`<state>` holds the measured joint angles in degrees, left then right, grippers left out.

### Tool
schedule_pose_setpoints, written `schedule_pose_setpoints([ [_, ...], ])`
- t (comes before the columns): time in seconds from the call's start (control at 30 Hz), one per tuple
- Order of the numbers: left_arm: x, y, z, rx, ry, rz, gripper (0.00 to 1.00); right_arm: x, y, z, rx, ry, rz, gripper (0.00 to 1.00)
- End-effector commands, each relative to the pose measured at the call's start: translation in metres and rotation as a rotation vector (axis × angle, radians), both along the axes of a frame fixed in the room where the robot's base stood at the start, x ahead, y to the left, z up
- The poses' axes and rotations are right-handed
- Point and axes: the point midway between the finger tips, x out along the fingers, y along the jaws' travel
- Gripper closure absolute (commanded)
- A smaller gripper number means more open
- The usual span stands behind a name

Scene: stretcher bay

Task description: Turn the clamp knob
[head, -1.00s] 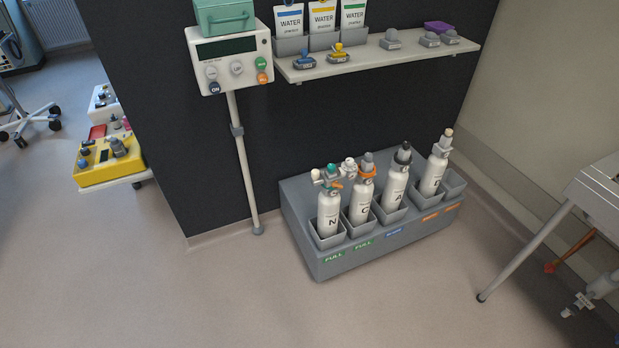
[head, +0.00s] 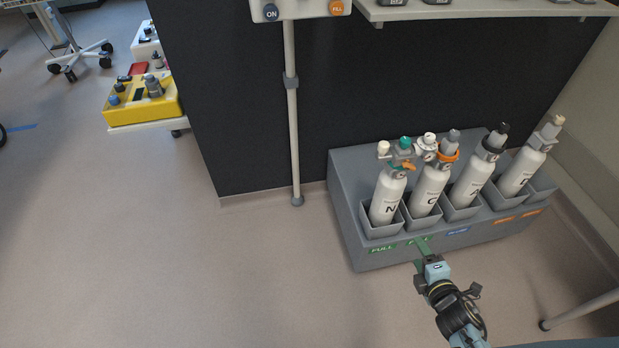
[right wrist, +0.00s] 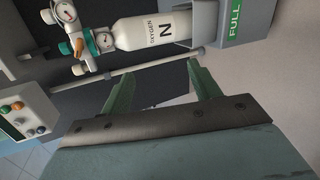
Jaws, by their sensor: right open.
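A white cylinder marked N (head: 386,198) stands in the leftmost cup of the grey rack. Its regulator has a teal knob (head: 405,143), a pale knob (head: 383,148) and an orange lever (head: 409,166). I cannot tell which of these is the clamp knob. My right gripper (head: 420,254) is open and empty, in front of the rack, below and apart from the regulator. Its green fingers (right wrist: 161,75) show in the wrist view. My left gripper is out of view.
Several more cylinders (head: 470,183) stand to the right in the grey rack (head: 375,255). A pole (head: 292,120) rises left of it, and a shelf (head: 480,11) hangs above. A table leg (head: 580,310) is at lower right.

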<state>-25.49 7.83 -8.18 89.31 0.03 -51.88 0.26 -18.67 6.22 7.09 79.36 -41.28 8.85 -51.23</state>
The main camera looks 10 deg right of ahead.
Motion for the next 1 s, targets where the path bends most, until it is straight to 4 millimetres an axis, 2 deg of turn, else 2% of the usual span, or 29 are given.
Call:
schedule_pose_setpoints([
  [0.03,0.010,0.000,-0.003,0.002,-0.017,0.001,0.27,0.016,-0.008,0.010,-0.143,-0.086,0.062,0.38],
  [0.13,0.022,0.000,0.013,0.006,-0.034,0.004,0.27,0.035,-0.017,0.049,-0.417,-0.217,0.159,0.38],
  [0.2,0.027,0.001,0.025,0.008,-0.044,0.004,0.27,0.042,-0.021,0.071,-0.580,-0.283,0.206,0.38],
  [0.3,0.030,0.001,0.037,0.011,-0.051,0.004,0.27,0.046,-0.024,0.093,-0.751,-0.345,0.246,0.38],
  [0.4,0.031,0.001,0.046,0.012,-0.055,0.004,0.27,0.048,-0.025,0.106,-0.849,-0.376,0.266,0.38],
  [0.53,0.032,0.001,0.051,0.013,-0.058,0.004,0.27,0.056,-0.024,0.112,-0.886,-0.388,0.274,0.38],
  [0.63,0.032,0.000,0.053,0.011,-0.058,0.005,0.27,0.071,-0.023,0.113,-0.886,-0.388,0.275,0.38],
  [1.0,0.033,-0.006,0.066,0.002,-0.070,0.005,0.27,0.147,-0.018,0.112,-0.881,-0.386,0.271,0.38],
])
